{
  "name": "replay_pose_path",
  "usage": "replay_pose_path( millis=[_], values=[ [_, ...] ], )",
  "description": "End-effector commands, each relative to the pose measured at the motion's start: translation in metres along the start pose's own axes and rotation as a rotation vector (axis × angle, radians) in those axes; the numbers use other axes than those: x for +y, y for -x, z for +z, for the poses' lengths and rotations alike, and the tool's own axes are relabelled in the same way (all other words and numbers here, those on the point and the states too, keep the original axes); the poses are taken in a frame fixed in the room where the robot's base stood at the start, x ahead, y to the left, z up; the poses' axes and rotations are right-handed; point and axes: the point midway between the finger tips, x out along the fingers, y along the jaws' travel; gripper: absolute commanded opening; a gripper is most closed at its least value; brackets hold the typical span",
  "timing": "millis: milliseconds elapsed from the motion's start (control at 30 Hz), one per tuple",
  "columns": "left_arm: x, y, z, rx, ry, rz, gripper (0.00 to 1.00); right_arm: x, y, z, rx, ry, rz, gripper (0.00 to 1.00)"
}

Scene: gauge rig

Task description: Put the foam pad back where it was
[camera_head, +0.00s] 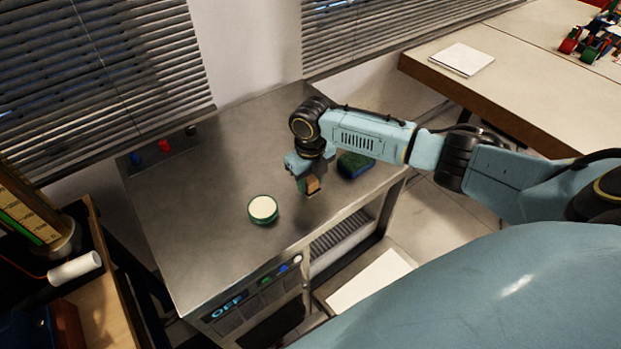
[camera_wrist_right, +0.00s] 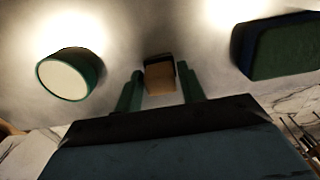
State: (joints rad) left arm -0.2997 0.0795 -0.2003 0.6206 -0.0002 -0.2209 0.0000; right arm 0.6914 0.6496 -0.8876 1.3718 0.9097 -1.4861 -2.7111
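My right gripper (camera_head: 308,188) is low over the metal bench top. The block also shows in the head view (camera_head: 313,184). Whether it touches the bench I cannot tell. A dark blue and green pad-like block (camera_head: 355,165) lies on the bench just right of the gripper; it also shows in the right wrist view (camera_wrist_right: 282,47). Which block is the foam pad is not clear. My left gripper is not in view.
A round green tin with a white top (camera_head: 263,209) stands on the bench (camera_head: 200,240), left of the gripper. Blue, red and black knobs (camera_head: 164,145) sit at the back left. The bench front has an OFF display (camera_head: 227,307).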

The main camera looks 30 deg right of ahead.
Motion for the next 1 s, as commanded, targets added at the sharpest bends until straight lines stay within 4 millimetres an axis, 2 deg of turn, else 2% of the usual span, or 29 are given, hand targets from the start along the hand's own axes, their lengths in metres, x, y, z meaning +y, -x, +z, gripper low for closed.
replay_pose_path(
  millis=[33,100,367,467,567,900,1000],
  values=[
    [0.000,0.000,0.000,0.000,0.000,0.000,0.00,0.000,0.000,0.000,0.000,0.000,0.000,0.46],
    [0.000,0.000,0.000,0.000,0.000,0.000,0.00,0.000,0.000,0.000,0.000,0.000,0.000,0.52],
    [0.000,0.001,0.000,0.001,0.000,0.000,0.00,0.000,0.002,0.000,-0.001,0.000,0.000,0.52],
    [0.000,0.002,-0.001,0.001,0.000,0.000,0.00,0.000,0.008,0.001,-0.003,0.000,0.000,0.52],
    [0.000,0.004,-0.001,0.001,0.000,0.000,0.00,0.000,0.023,0.001,-0.003,-0.001,0.001,0.52],
    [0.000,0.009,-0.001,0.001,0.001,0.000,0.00,-0.001,0.095,0.001,-0.004,-0.001,0.000,0.52],
    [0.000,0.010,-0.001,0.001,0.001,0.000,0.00,0.000,0.109,0.001,-0.003,0.000,0.002,0.52]
  ],
)
